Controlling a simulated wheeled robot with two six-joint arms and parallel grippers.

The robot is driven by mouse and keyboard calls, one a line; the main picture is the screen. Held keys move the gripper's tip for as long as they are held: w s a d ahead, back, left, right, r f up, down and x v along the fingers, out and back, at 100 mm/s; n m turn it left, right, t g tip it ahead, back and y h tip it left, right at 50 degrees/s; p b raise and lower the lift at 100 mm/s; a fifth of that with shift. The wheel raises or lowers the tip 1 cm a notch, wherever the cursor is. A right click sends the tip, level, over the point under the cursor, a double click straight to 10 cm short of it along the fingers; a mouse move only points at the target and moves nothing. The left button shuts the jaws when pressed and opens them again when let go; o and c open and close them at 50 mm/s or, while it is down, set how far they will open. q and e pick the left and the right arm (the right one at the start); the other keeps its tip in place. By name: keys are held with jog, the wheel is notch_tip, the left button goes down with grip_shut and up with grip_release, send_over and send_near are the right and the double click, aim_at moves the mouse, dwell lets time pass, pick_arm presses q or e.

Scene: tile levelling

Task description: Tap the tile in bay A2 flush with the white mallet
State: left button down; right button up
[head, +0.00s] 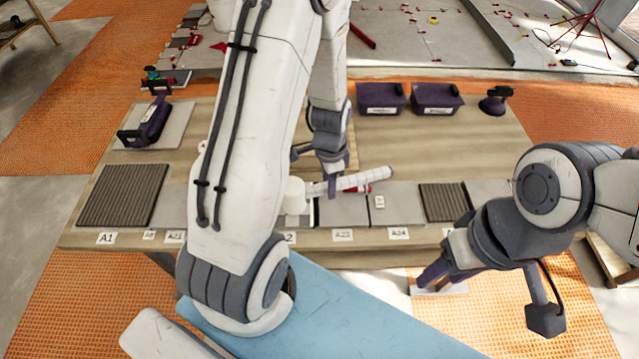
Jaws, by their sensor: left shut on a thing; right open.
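My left gripper (332,188) is shut on the handle of the white mallet (352,181). The mallet's pale head (294,196) is on the left, low over the tile row; I cannot tell whether it touches a tile. My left arm covers the tiles left of the head. A label ending in "2" (290,238) is in front of the head, its start hidden, so I cannot tell whether it reads A2. The tile there is almost wholly hidden, and its height cannot be judged. My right gripper (437,274) is open at the table's front edge.
A dark ribbed tile (122,195) is behind label A1 (106,238). Grey tiles (343,210) are behind labels A23 and A24, with a small white tag (379,201) on one. Two dark bins (381,98) stand at the back. The table's back right (450,150) is clear.

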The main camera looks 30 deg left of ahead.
pick_arm(q)
jog(key=m, duration=0.1)
jog(key=a+m, duration=0.1)
jog(key=m, duration=0.1)
jog(key=shift+s+a+r, duration=0.15)
jog(key=shift+s+a, duration=0.05)
jog(key=shift+s, duration=0.15)
notch_tip(320, 180, down, 8)
jog(key=b, duration=0.7)
jog(key=shift+f, duration=0.2)
jog(key=shift+r, duration=0.25)
notch_tip(320, 180, up, 4)
jog(key=p, duration=0.3)
jog(key=shift+r+p, duration=0.25)
jog(key=shift+p, duration=0.15)
notch_tip(320, 180, down, 6)
jog(key=b, duration=0.5)
notch_tip(320, 180, up, 5)
jog(key=p, duration=0.4)
jog(key=shift+r, duration=0.2)
